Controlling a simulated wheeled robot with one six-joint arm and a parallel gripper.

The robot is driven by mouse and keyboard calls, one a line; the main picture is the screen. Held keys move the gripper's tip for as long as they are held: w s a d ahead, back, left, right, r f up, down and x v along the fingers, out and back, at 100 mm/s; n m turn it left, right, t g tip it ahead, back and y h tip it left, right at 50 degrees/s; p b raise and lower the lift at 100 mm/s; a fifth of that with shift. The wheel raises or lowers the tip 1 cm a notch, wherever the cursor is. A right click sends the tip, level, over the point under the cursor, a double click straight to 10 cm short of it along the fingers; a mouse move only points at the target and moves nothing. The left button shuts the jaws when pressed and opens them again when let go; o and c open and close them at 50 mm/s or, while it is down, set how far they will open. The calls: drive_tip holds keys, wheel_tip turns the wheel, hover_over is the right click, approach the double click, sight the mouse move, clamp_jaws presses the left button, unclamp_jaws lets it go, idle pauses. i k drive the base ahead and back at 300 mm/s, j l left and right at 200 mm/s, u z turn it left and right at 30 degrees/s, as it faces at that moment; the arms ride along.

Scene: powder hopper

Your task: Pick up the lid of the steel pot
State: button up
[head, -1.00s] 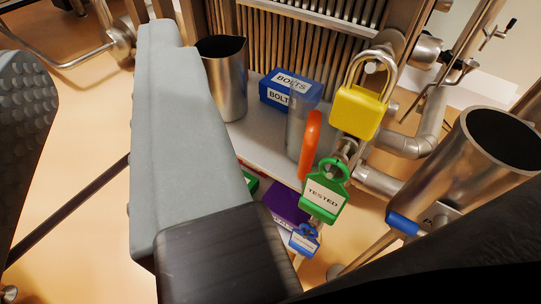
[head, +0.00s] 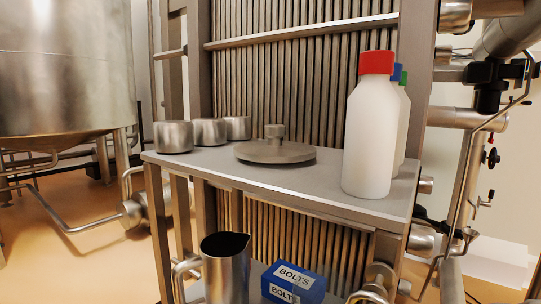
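A flat round steel lid (head: 290,152) with a short cylindrical knob on top lies on the upper grey shelf, near its middle. I cannot tell whether it rests on a shallow pot or directly on the shelf; no pot body shows under it. My gripper is not in view, so its opening and its distance from the lid do not show.
Several small steel cups, the nearest (head: 173,137), stand left of the lid. White bottles, the front one (head: 370,140) red-capped, stand to the right. Below are a steel jug (head: 226,270) and a blue bolts box (head: 293,284). Vertical bars (head: 285,85) stand behind the shelf.

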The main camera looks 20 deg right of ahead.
sight(275, 151)
drive_tip(key=j+z, duration=0.1)
drive_tip(key=z, duration=0.35)
drive_tip(key=j+z, duration=0.15)
drive_tip(key=z, duration=0.3)
drive_tip(key=j+z, duration=0.15)
drive_tip(key=z, duration=0.3)
drive_tip(key=j+z, duration=0.15)
drive_tip(key=z, duration=0.3)
drive_tip(key=k+l+u, duration=0.25)
drive_tip(key=l, duration=0.25)
drive_tip(key=k+l+u, duration=0.25)
drive_tip(key=i+j+u, duration=0.25)
drive_tip(key=j+u, duration=0.25)
drive_tip(key=i+j, duration=0.05)
drive_tip(key=j, duration=0.05)
